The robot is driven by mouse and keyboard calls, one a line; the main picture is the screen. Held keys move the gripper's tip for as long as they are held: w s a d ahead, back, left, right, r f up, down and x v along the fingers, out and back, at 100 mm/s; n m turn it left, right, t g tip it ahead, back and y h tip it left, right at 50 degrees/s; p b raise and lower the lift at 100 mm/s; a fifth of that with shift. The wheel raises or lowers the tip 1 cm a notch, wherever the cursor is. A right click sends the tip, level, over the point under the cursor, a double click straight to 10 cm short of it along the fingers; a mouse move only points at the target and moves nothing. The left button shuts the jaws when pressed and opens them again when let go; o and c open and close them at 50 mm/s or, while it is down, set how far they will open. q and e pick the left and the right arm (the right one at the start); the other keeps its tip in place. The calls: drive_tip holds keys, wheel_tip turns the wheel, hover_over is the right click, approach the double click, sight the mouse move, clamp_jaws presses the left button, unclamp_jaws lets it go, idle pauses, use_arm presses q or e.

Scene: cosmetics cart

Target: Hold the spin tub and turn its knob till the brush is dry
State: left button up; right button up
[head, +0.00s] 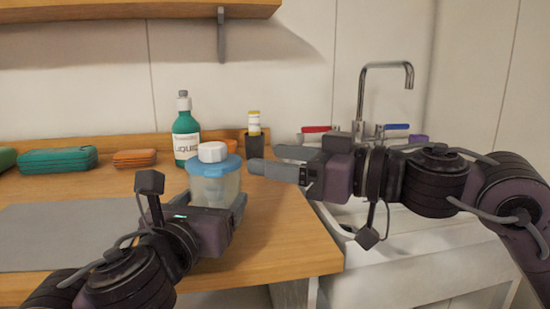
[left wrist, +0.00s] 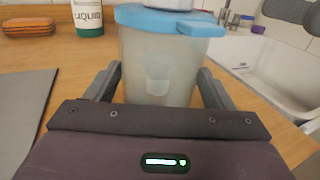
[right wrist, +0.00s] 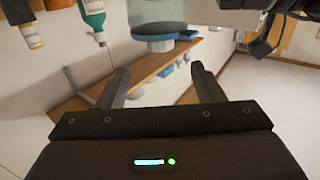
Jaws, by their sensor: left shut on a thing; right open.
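The spin tub (head: 216,188) is a clear, frosted tub with a blue lid (head: 214,167) and a white knob (head: 212,152) on top. It stands upright on the wooden counter. My left gripper (head: 222,208) is shut on the tub's body, with one finger on each side, as the left wrist view (left wrist: 158,85) shows. My right gripper (head: 268,160) is open and empty, its fingertips just right of the lid and knob. In the right wrist view the tub (right wrist: 150,12) shows beyond the fingers at the top. The brush cannot be made out inside the tub.
A green liquid bottle (head: 186,135) stands behind the tub. Green (head: 58,160) and orange (head: 134,158) cases lie at the left. A grey mat (head: 70,235) lies in front; a sink (head: 400,245) is at right.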

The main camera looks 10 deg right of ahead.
sight(212, 145)
drive_tip(key=w+a+n+g+y, duration=0.1)
drive_tip(key=g, duration=0.1)
drive_tip(key=w+n+g+y, duration=0.1)
drive_tip(key=w+n+g, duration=0.1)
drive_tip(key=g, duration=0.1)
drive_tip(key=w+a+n+g+y, duration=0.1)
drive_tip(key=n+g, duration=0.1)
drive_tip(key=g, duration=0.1)
drive_tip(key=shift+w+a+r, duration=0.2)
drive_tip(key=shift+w+a, duration=0.1)
drive_tip(key=shift+w, duration=0.1)
drive_tip(key=w+d+n+g, duration=0.4)
drive_tip(key=d+g, duration=0.1)
drive_tip(key=a, duration=0.4)
drive_tip(key=s+a, duration=0.1)
drive_tip(key=a, duration=0.7)
drive_tip(key=shift+s+f, duration=0.25)
drive_tip(key=shift+s, duration=0.1)
drive_tip(key=shift+c, duration=0.4)
drive_tip(key=c, duration=0.9)
